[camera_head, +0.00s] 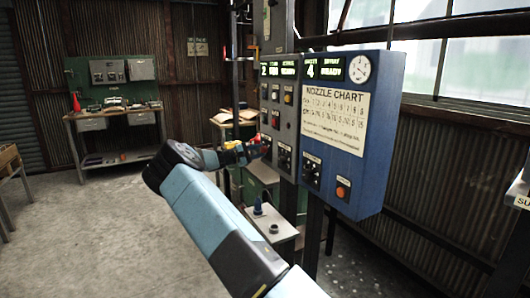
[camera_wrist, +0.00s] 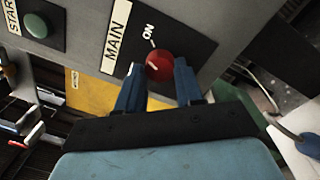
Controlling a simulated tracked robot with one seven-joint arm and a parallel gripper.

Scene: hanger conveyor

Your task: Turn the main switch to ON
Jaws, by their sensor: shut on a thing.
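The main switch is a round red knob (camera_wrist: 160,66) on a black plate labelled MAIN (camera_wrist: 117,36), with ON and a short white tick above the knob. A pale mark shows on the knob's left part; its exact direction is hard to tell. My gripper (camera_wrist: 159,88) has its two blue fingers on either side of the knob, shut on it. In the head view my gripper (camera_head: 262,146) reaches the lower part of the grey control panel (camera_head: 284,112), and a bit of red shows at its fingertips.
A green START button (camera_wrist: 36,25) is beside the MAIN plate. A blue nozzle chart box (camera_head: 374,130) stands right of the grey panel. A small table with a blue-handled item (camera_head: 258,207) is below.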

